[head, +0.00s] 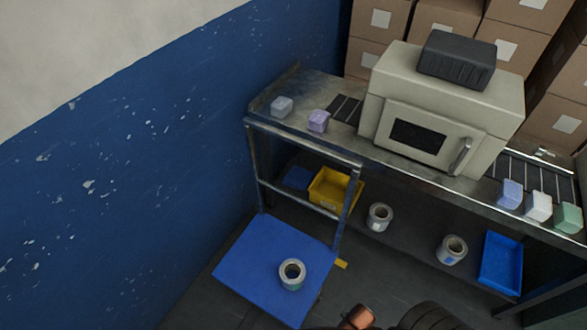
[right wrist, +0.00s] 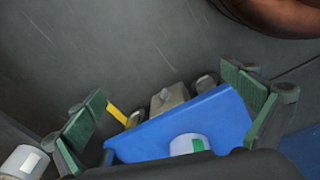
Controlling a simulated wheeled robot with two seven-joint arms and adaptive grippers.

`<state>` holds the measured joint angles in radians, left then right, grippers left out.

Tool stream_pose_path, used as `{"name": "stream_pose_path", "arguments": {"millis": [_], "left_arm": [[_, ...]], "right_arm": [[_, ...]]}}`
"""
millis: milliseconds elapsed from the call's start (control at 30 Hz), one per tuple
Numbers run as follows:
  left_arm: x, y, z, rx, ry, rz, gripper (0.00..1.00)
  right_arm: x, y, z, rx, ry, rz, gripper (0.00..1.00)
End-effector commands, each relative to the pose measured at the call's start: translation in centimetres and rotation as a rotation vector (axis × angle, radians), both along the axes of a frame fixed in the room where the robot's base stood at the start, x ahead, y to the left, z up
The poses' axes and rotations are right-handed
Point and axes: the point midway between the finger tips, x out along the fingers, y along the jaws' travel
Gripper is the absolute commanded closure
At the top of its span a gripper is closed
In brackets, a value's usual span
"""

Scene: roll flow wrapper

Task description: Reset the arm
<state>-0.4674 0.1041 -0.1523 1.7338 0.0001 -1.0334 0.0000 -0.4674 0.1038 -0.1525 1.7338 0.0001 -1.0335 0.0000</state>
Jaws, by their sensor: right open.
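My right gripper (right wrist: 166,98) shows in the right wrist view, its two green-padded fingers spread wide with nothing between them. Beyond the fingers lies a blue panel (right wrist: 215,115) with a white and green roll (right wrist: 188,144) on it; the gripper is apart from both. In the head view the blue panel (head: 250,258) lies low at the left end of the bench, with the roll (head: 292,273) on it. My left gripper is in neither view. Neither gripper's fingers show in the head view.
The metal bench (head: 262,112) carries a beige machine (head: 440,100) and small coloured blocks (head: 318,120). Below are a yellow bin (head: 332,185), two rolls (head: 379,217) and a blue tray (head: 500,262). A blue wall (head: 150,170) bounds the left; boxes (head: 380,20) stand behind.

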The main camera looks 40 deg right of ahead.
Motion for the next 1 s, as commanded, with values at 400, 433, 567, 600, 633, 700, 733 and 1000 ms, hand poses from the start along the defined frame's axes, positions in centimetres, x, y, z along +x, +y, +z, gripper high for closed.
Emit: {"name": "stream_pose_path", "arguments": {"millis": [400, 433, 567, 600, 633, 700, 733, 1000], "left_arm": [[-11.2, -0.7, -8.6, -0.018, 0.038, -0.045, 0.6], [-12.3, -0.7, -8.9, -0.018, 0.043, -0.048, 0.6], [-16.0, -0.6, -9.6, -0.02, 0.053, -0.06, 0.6], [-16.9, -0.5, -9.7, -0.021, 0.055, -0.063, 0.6], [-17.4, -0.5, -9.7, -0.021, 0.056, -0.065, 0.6], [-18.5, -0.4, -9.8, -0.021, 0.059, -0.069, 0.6], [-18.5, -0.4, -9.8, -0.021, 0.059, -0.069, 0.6], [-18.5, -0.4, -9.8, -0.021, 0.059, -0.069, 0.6]], "right_arm": [[-11.3, 0.7, -8.6, 0.018, 0.039, 0.045, 0.0], [-12.3, 0.7, -8.9, 0.018, 0.043, 0.048, 0.0], [-16.0, 0.5, -9.6, 0.019, 0.053, 0.06, 0.0], [-16.9, 0.5, -9.7, 0.02, 0.054, 0.063, 0.0], [-17.4, 0.5, -9.7, 0.021, 0.057, 0.065, 0.0], [-18.5, 0.4, -9.8, 0.021, 0.059, 0.068, 0.0], [-18.5, 0.4, -9.8, 0.021, 0.059, 0.068, 0.0], [-18.5, 0.4, -9.8, 0.021, 0.059, 0.068, 0.0]]}}
